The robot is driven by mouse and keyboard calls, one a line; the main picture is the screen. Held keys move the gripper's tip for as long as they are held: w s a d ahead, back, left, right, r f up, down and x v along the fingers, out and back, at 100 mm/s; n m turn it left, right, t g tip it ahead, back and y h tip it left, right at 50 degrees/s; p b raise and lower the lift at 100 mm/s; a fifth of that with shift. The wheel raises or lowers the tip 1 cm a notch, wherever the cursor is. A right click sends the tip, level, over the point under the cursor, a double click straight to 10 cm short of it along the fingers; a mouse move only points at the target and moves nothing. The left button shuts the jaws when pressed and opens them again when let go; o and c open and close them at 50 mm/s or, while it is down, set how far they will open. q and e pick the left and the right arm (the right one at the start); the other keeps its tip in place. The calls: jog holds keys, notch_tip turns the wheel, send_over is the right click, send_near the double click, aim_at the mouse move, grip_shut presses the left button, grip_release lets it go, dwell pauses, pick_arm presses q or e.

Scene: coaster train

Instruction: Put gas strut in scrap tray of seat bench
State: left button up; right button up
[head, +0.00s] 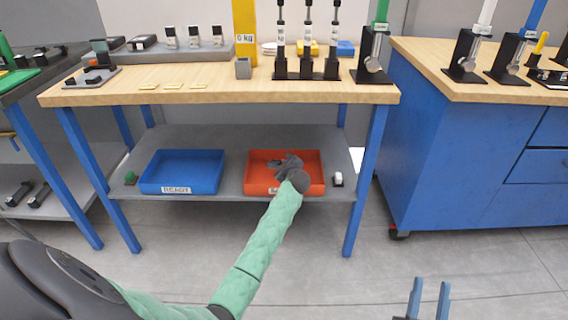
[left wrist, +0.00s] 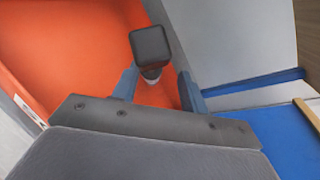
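The orange-red tray (head: 313,187) stands on the lower shelf of the bench; its label is partly hidden by my arm. My left gripper (head: 283,161) is over this tray, pointing down. In the left wrist view a piece with a black square end (left wrist: 152,47) and a silver neck, possibly the gas strut, shows between the left fingers (left wrist: 158,88) against the orange tray floor (left wrist: 65,45). The fingers are apart, with a gap visible on both sides of the piece. My right gripper (head: 429,298) is open and empty at the bottom, in front of the bench.
A blue tray labelled READY (head: 205,160) stands left on the same shelf. A small black-and-white item (head: 338,179) lies right of the orange tray. The wooden bench top (head: 210,88) above carries several upright rods in a black stand (head: 306,74). The floor in front is clear.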

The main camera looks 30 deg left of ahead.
pick_arm(q)
jog(key=shift+r, duration=0.15)
jog(key=p+v, duration=0.1)
jog(key=v, duration=1.1)
pick_arm(e)
notch_tip(320, 180, down, 14)
jog(key=w+a+g+h, duration=0.1)
jog(key=w+g, duration=0.1)
jog(key=g, duration=0.3)
jog(key=shift+w+a+r, duration=0.2)
jog(key=shift+w, duration=0.2)
